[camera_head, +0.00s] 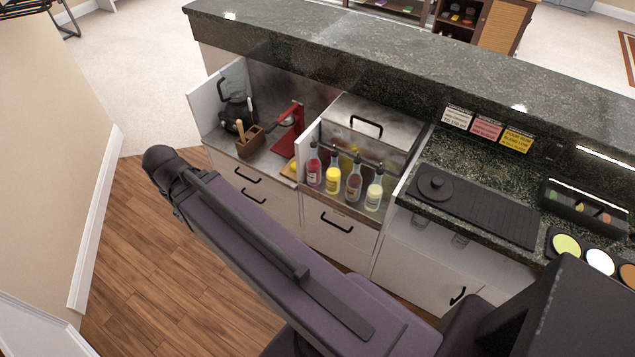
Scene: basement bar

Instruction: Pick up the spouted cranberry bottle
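Several spouted bottles stand upright in a row in a steel rail on the front of the bar's ice bin. The leftmost, with red liquid and a dark spout, looks like the cranberry bottle (314,171). To its right are a yellow bottle (333,181), a brownish-red bottle (353,188) and a pale yellow bottle (374,198). Labels are too small to read. A dark purple and black part of my body crosses the foreground, apart from the bottles in the picture. I cannot make out my gripper's fingers in this view.
Behind the bottles is a steel bin lid (372,125) with a black handle. A white side panel (309,146) stands left of the red bottle. Further left are a blender (235,100), a wooden holder (250,143) and a red press (292,128). A black mat (480,210) lies right.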

